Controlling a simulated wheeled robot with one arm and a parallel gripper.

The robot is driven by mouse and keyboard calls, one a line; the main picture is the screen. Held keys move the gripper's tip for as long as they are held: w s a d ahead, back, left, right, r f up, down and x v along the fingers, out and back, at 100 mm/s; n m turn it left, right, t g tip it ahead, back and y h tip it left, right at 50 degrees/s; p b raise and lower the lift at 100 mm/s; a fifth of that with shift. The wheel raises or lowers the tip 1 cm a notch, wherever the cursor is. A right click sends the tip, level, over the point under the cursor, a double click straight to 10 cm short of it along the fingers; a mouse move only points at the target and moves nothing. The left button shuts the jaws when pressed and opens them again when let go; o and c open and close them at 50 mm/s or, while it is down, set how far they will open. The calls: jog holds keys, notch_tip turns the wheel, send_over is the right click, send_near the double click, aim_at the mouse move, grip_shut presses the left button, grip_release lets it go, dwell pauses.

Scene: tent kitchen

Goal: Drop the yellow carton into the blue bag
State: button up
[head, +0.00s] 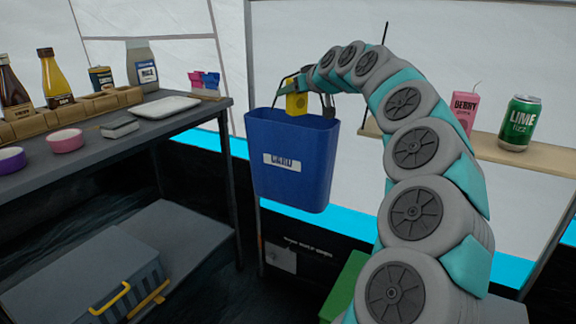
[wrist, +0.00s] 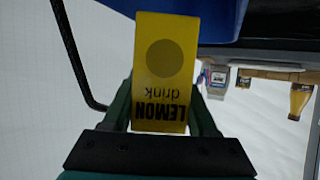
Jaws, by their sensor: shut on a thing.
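The yellow carton (head: 296,104), marked "LEMON drink" in the wrist view (wrist: 164,72), is shut between the fingers of my gripper (head: 298,88). In the head view it shows at the top of the blue bag (head: 290,175), its lower end hidden behind the near rim. I cannot tell how deep it sits. The bag hangs upright with a white label on its front; its blue side also shows at the top of the wrist view (wrist: 200,16). A dark curved bar, possibly the bag's handle, runs beside the carton in the wrist view (wrist: 75,55).
On the left, a dark counter (head: 130,140) bears bottles in a wooden rack, pink and purple tubs and a white tray (head: 165,108). A shelf (head: 475,148) at the right holds a pink carton (head: 464,110) and a green can (head: 520,123). A grey toolbox (head: 130,285) stands below.

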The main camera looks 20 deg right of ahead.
jog(key=o, duration=1.4)
jog(key=shift+s+r, duration=0.1)
jog(key=shift+s+d+r, duration=0.1)
jog(key=shift+s+r, duration=0.1)
jog(key=shift+s, duration=0.15)
jog(key=v, duration=0.6)
jog(key=shift+s, duration=0.4)
